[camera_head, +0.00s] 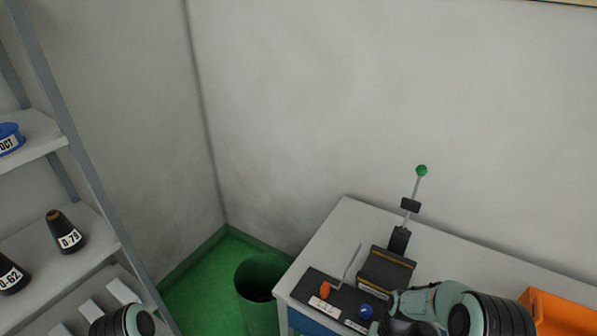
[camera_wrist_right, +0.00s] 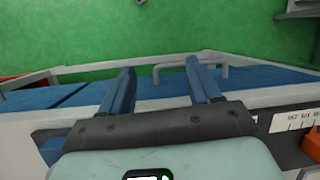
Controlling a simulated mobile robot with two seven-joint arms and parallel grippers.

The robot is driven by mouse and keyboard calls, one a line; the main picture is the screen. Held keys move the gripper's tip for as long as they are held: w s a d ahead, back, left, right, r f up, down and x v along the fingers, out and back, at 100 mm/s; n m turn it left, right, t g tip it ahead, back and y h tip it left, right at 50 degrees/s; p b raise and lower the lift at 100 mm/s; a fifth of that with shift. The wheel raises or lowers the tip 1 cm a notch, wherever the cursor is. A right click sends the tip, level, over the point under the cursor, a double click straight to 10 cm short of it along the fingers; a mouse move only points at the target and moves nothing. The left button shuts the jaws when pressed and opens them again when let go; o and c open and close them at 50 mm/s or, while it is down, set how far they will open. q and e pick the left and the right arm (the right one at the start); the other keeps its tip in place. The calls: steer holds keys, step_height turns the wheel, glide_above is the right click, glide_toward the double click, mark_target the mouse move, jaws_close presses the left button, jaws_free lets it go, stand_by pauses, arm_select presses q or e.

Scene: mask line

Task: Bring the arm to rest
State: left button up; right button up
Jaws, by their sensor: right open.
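My right arm (camera_head: 440,298) reaches in from the lower right in the head view, over the front of the machine on the white bench (camera_head: 345,225). My right gripper (camera_wrist_right: 160,75) shows in the right wrist view with its two blue fingers spread and nothing between them. Beyond the fingers are a pale rail and the blue front (camera_wrist_right: 260,76) of the bench, with green floor behind. Part of my left arm (camera_head: 124,320) shows at the bottom left, but its gripper is out of view.
The bench machine has an orange knob (camera_head: 325,289), a blue knob (camera_head: 366,312) and a green-tipped lever (camera_head: 421,171). An orange bin (camera_head: 560,312) stands at right. A green bin (camera_head: 258,288) is on the floor. Shelves (camera_head: 80,240) with labelled spools stand at left.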

steer(key=s+a+f+t, duration=0.1)
steer(key=s+a+f, duration=0.3)
steer(key=s+f, duration=0.3)
steer(key=s+a+f+n+t+y, duration=0.1)
steer(key=s+a+f, duration=0.3)
steer(key=s+f, duration=0.3)
steer(key=shift+s, duration=1.65)
